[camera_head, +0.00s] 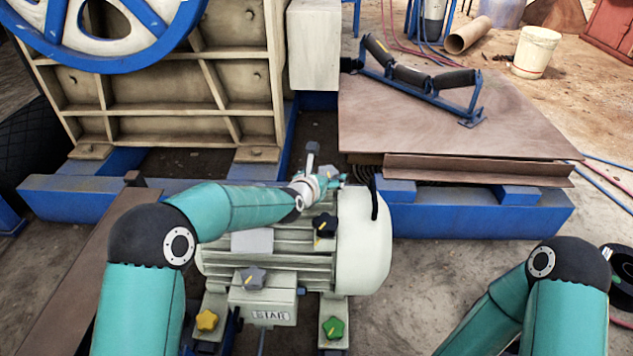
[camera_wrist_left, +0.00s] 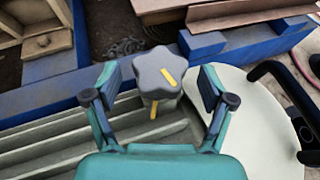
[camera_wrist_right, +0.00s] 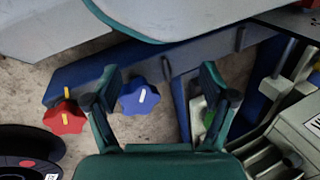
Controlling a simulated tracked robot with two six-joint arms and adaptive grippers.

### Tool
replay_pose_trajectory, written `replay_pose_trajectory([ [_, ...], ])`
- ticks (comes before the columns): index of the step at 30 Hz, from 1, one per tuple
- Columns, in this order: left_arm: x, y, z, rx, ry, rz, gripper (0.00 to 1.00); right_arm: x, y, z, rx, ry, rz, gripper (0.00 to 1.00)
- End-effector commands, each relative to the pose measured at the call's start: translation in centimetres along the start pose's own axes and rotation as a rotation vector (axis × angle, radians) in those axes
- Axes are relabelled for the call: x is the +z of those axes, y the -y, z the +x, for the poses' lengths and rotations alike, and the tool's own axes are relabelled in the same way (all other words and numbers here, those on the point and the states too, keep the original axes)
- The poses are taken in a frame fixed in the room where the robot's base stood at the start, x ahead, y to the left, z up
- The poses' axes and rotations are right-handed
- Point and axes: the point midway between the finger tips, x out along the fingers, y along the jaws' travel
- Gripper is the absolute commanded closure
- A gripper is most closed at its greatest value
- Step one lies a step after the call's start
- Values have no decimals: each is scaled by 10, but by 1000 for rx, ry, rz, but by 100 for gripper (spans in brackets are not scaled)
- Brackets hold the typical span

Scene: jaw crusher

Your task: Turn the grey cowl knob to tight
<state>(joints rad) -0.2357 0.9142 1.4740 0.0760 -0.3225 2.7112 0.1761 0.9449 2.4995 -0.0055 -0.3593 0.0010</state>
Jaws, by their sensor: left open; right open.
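The grey cowl knob (camera_wrist_left: 156,73) is a lobed dark grey knob with a yellow stripe on top, in the left wrist view. A second yellow mark shows just below it, on the motor side. My left gripper (camera_wrist_left: 161,78) is open, with one finger on each side of the knob and a visible gap to both. In the head view my left gripper (camera_head: 322,180) is over the far side of the motor and the knob cannot be made out there. My right gripper (camera_wrist_right: 160,82) is open and empty in the right wrist view. No tight marking is readable.
The motor's pale cowl (camera_head: 364,240) carries a black handle (camera_head: 375,198). Other knobs on the motor are black (camera_head: 325,224), grey (camera_head: 251,279), yellow (camera_head: 206,320) and green (camera_head: 333,328). A red knob (camera_wrist_right: 65,117) and a blue knob (camera_wrist_right: 138,96) show near my right gripper.

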Motion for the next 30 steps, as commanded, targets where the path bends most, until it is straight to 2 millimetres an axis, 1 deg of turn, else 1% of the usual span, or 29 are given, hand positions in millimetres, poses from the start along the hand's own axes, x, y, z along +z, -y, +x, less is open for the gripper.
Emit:
replay_pose_trajectory([
  [5,1,0,-23,0,0,1,18,0,0,0,0,0,0,16],
  [12,0,0,-68,0,0,1,18,0,0,0,0,0,0,16],
  [18,-1,0,-99,-1,-1,0,18,0,0,0,0,0,0,16],
  [21,-1,0,-108,-1,-1,0,18,0,0,0,0,0,0,16],
  [24,-2,0,-113,-1,-1,-1,18,0,0,0,0,0,0,16],
  [30,-1,0,-113,-1,-1,-1,18,0,0,0,0,0,0,16],
])
